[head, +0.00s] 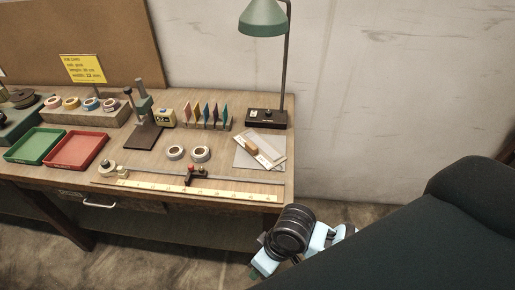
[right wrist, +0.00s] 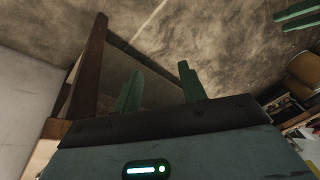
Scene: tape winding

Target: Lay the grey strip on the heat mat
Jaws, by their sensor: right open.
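A flat grey sheet (head: 241,160), which may be the heat mat, lies at the right end of the workbench. A pale flat tool with a wooden block (head: 251,149) lies across it. I cannot make out a separate grey strip; a thin grey bar (head: 235,179) runs along the front of the bench, and two grey-white tape rolls (head: 175,152) (head: 200,154) lie behind it. My right arm is in front of the bench's right end, low and off the top. In the right wrist view my right gripper (right wrist: 160,88) is open and empty.
A yellow ruler (head: 190,190) lies along the bench's front edge. A lamp (head: 266,117) stands behind the sheet. A red tray (head: 76,151) and a green tray (head: 35,146) lie on the left. A small press (head: 145,130) and coloured cards (head: 206,116) stand at the back.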

